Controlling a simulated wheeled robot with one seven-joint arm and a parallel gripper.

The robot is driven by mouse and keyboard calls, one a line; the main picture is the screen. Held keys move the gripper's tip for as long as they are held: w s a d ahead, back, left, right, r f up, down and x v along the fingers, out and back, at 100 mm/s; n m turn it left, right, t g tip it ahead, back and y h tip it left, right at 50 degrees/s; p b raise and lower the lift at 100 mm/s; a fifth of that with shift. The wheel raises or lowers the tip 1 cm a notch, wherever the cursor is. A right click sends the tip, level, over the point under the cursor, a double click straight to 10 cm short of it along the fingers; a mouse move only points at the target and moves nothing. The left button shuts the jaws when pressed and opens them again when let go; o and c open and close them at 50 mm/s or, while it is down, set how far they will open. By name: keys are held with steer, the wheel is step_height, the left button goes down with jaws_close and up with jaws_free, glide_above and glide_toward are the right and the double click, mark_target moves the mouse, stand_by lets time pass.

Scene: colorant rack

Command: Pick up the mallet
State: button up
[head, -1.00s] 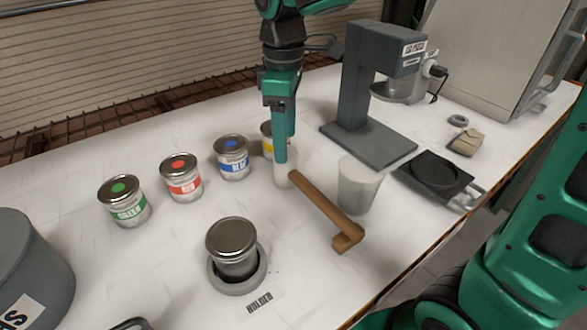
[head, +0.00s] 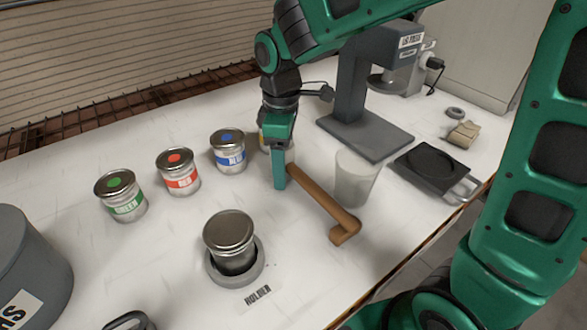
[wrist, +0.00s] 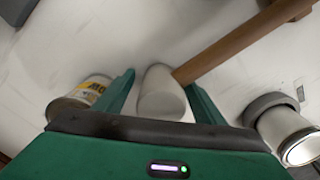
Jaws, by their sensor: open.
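The mallet has a brown wooden handle (head: 322,203), with a short bent end toward the front of the table, and a pale head (wrist: 160,94). In the head view the head is mostly hidden behind my gripper (head: 280,184). In the wrist view my gripper (wrist: 163,82) is open, with one finger on each side of the pale head. The handle (wrist: 243,42) runs off to the upper right. I cannot tell whether the fingers touch the head.
A yellow-labelled can (wrist: 82,97) stands close beside one finger. Blue (head: 229,151), red (head: 178,172) and green (head: 121,196) cans stand left. A translucent cup (head: 357,178) is right of the handle. A lidded can (head: 229,231) sits in the holder (head: 220,277) in front.

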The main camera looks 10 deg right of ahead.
steer(key=c, duration=1.3)
steer(key=shift+o, duration=0.2)
steer(key=shift+w+r, duration=0.1)
steer(key=shift+r, duration=0.1)
steer(key=shift+r, duration=0.4)
step_height(320, 180, up, 3)
steer(key=shift+f, duration=0.1)
steer(key=s+a+r, duration=0.7)
steer(key=a, duration=0.2)
steer(key=shift+s, duration=0.3)
steer(key=shift+r, duration=0.1)
